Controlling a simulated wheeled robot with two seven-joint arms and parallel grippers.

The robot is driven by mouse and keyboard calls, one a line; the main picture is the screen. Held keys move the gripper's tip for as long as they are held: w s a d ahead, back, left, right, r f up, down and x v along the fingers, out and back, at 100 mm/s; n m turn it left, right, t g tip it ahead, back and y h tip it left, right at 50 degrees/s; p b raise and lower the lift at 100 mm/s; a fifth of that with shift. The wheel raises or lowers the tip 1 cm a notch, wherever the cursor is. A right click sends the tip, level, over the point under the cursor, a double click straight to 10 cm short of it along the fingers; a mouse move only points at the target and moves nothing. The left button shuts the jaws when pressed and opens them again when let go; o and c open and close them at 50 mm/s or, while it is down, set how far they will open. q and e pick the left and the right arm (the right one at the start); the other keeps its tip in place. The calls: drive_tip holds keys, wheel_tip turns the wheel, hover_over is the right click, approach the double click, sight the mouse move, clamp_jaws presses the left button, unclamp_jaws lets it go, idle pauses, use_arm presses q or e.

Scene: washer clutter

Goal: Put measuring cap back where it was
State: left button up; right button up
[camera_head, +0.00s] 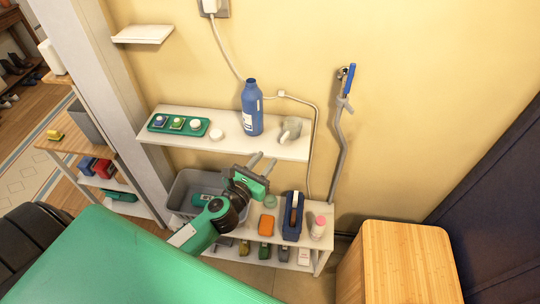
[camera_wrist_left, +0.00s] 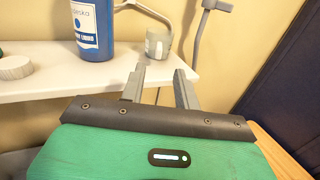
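A grey cup-like piece (camera_head: 291,128) stands on the upper white shelf (camera_head: 262,145), right of a blue bottle (camera_head: 252,108). A low white round cap (camera_head: 216,135) lies left of the bottle. I cannot tell for certain which of these is the measuring cap. In the left wrist view the bottle (camera_wrist_left: 92,28), the grey cup (camera_wrist_left: 158,44) and the round cap (camera_wrist_left: 15,67) also show. My left gripper (camera_head: 262,162) is open and empty, in front of and below the shelf's front edge. In the wrist view its fingers (camera_wrist_left: 160,72) are apart below the grey cup. My right gripper is not visible.
A green tray (camera_head: 178,124) with small round items sits on the shelf's left. Below are a grey bin (camera_head: 183,188), an orange block (camera_head: 266,225), a blue tape dispenser (camera_head: 293,216) and a pink-capped bottle (camera_head: 319,228). A wooden cabinet (camera_head: 405,262) stands at right.

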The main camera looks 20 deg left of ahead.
use_arm(q)
drive_tip(key=shift+s, duration=0.35)
drive_tip(key=s+a+f+m+g, duration=0.15)
drive_tip(key=s+f+m, duration=0.25)
drive_tip(key=f+m, duration=0.55)
drive_tip(key=s+f+m+g, duration=0.3)
drive_tip(key=s+f+m, duration=0.1)
drive_tip(key=f, duration=1.1)
drive_tip(key=s+f+m+g, duration=0.35)
drive_tip(key=f+m, duration=0.35)
drive_tip(key=f, duration=0.6)
drive_tip(key=s+f+m+g, duration=0.3)
drive_tip(key=s+f+m, duration=0.2)
drive_tip(key=s, duration=0.6)
drive_tip(key=s+f+m+g+y, duration=0.1)
drive_tip(key=s+f+m+g, duration=0.2)
drive_tip(key=s+f+m, duration=0.3)
drive_tip(key=s+f+m+g+y, duration=0.1)
drive_tip(key=s+f+m+g, duration=0.1)
drive_tip(key=s+f+m, duration=0.3)
drive_tip(key=s+f, duration=0.4)
drive_tip(key=s, duration=0.7)
drive_tip(key=shift+a+f+g, duration=0.15)
drive_tip(key=shift+g, duration=0.25)
drive_tip(key=shift+m, duration=0.25)
